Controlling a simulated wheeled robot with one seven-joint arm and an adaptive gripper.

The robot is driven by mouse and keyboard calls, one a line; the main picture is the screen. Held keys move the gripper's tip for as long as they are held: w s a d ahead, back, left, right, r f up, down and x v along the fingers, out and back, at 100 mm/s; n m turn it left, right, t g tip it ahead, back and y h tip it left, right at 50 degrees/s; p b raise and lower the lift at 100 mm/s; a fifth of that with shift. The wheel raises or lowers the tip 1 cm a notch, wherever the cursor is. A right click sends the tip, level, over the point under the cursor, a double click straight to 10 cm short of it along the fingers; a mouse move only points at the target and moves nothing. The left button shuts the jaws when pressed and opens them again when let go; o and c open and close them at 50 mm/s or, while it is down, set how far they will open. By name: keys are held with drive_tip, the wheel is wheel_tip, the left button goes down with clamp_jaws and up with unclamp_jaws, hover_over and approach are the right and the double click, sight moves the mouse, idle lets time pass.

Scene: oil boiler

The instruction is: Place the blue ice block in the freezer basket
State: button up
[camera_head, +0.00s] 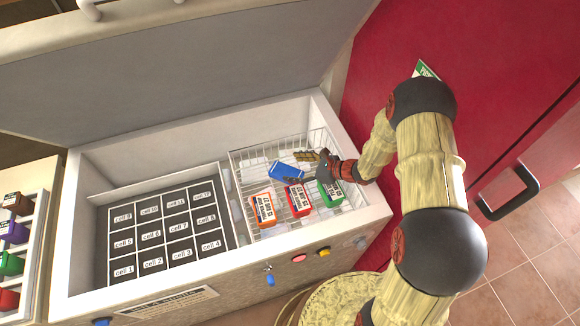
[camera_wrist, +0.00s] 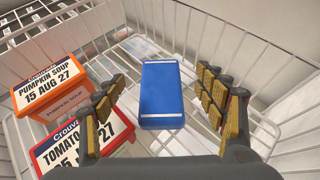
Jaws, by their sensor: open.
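The blue ice block (camera_head: 286,171) is inside the outline of the wire freezer basket (camera_head: 240,157), towards its back, behind the soup tubs. In the wrist view the block (camera_wrist: 162,95) lies between my finger rows, with gaps on both sides. My gripper (camera_head: 306,158) is open at the block's right in the head view. In the wrist view my gripper (camera_wrist: 158,80) has its fingers spread and holds nothing. I cannot tell whether the block rests fully on the basket floor (camera_wrist: 150,50).
Orange (camera_head: 263,209), red (camera_head: 298,200) and green (camera_head: 329,192) tubs stand along the basket's front. A labelled cell grid (camera_head: 165,235) fills the freezer's left. The raised lid (camera_head: 180,75) stands behind. A rack of coloured items (camera_head: 12,264) is at far left.

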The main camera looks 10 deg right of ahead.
drive_tip(key=p+v, duration=0.1)
drive_tip(key=v, duration=0.4)
drive_tip(key=s+a+r+n+g+h, duration=0.1)
drive_tip(key=s+a+r+n+g, duration=0.1)
drive_tip(key=s+r+n, duration=0.45)
drive_tip(key=s+a+r+n+g+h, duration=0.1)
drive_tip(key=r+n, duration=0.2)
drive_tip(key=r, duration=0.6)
drive_tip(key=s+a+r+n+g, duration=0.2)
drive_tip(key=s+r+n, duration=0.2)
drive_tip(key=r, duration=0.3)
drive_tip(key=s+d+r+n+t+h, duration=0.2)
drive_tip(key=s+d+r+n+h, duration=0.2)
drive_tip(key=s+r, duration=0.3)
drive_tip(key=s+d+r+n+t+h, duration=0.2)
drive_tip(key=s+d+r+n+h, duration=0.2)
drive_tip(key=s+d+r+n, duration=0.2)
drive_tip(key=shift+s+d+r+n, duration=0.4)
drive_tip(key=shift+s+r, duration=0.3)
drive_tip(key=shift+s, duration=0.4)
drive_tip(key=shift+a, duration=0.15)
